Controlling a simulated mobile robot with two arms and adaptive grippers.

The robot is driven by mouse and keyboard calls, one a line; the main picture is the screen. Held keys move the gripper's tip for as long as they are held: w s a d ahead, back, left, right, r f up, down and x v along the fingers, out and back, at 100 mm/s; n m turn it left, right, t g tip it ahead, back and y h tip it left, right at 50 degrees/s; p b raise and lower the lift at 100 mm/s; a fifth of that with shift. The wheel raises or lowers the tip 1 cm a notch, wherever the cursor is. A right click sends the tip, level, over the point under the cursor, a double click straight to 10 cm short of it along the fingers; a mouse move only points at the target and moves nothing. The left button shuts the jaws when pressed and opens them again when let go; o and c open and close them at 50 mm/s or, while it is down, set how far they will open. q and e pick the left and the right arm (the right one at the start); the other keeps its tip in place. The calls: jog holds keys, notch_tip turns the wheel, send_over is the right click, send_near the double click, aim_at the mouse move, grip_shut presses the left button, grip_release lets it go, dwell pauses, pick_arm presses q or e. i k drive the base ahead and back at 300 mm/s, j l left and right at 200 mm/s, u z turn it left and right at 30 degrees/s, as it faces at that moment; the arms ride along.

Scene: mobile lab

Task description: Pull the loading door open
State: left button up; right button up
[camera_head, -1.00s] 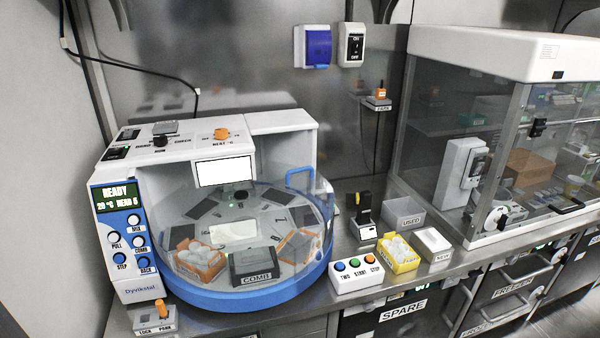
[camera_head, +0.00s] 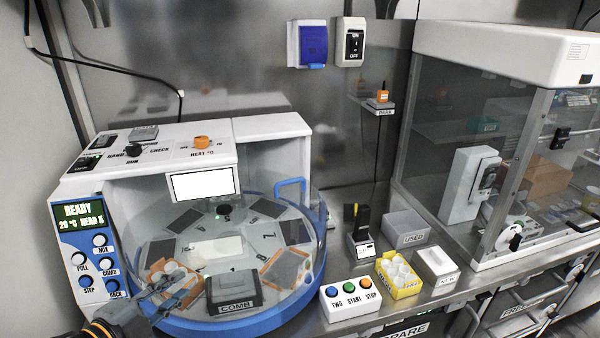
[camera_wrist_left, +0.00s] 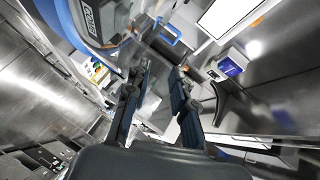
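The loading door is the clear curved shield (camera_head: 318,240) around the front of the white and blue machine (camera_head: 180,148). Its blue handle (camera_head: 291,187) stands at the door's right side, near the white housing; the door looks shut. My left gripper (camera_head: 168,287) is at the machine's lower left, in front of the carousel and well left of the handle. In the left wrist view its two fingers (camera_wrist_left: 159,74) are apart with nothing held between them, and the blue handle (camera_wrist_left: 167,32) shows beyond the tips. My right gripper is in neither view.
A COMB box (camera_head: 235,292) sits inside on the carousel. Right of the machine stand a button box (camera_head: 350,301), a yellow tray (camera_head: 398,275), a USED box (camera_head: 405,230) and a black-topped device (camera_head: 361,228). A glass cabinet (camera_head: 440,150) stands at the right.

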aim_at(319, 254)
jog(key=i+l, duration=0.35)
jog(key=i, duration=0.15)
jog(key=i+l, duration=0.3)
jog(key=i, duration=0.2)
